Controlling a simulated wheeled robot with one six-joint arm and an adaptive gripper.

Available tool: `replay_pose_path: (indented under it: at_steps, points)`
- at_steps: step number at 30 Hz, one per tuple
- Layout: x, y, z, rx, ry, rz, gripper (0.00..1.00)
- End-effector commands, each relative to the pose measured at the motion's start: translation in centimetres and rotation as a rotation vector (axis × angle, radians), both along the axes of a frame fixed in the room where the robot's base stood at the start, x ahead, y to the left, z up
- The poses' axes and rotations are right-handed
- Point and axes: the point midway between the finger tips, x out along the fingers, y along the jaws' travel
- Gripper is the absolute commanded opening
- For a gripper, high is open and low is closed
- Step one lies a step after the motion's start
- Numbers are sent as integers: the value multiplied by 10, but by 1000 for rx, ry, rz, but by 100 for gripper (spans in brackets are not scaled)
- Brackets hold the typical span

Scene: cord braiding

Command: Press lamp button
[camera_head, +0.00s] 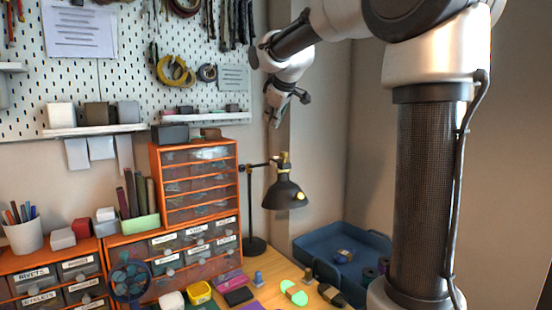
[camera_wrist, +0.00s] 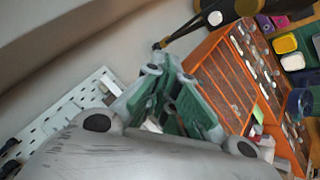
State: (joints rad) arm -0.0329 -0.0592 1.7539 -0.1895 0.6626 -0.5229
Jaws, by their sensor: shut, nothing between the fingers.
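The black desk lamp (camera_head: 283,192) with brass joints stands on a thin post and round base beside the orange drawer cabinet. A small pale yellow round spot (camera_head: 300,196) shows on its shade; I cannot tell whether it is the button. My gripper (camera_head: 273,122) is shut and empty, pointing down, above and slightly left of the lamp head and apart from it. In the wrist view, my gripper (camera_wrist: 165,68) fills the middle. Part of the dark lamp (camera_wrist: 235,9) shows beyond it at the top, with a small white round spot on it.
The orange drawer cabinet (camera_head: 153,198) stands left of the lamp. A pegboard (camera_head: 118,72) with hanging tools and cords is behind. A blue tray (camera_head: 309,244) with small items lies to the right. The air around my gripper is clear.

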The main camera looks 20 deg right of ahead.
Motion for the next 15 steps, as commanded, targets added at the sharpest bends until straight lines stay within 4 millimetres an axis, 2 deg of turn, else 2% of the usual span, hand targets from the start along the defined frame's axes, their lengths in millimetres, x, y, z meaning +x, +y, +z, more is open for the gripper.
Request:
replay_pose_path:
  at_steps: [15]
  points:
    - [0, 0, -67, 0, 1, -1, 0]
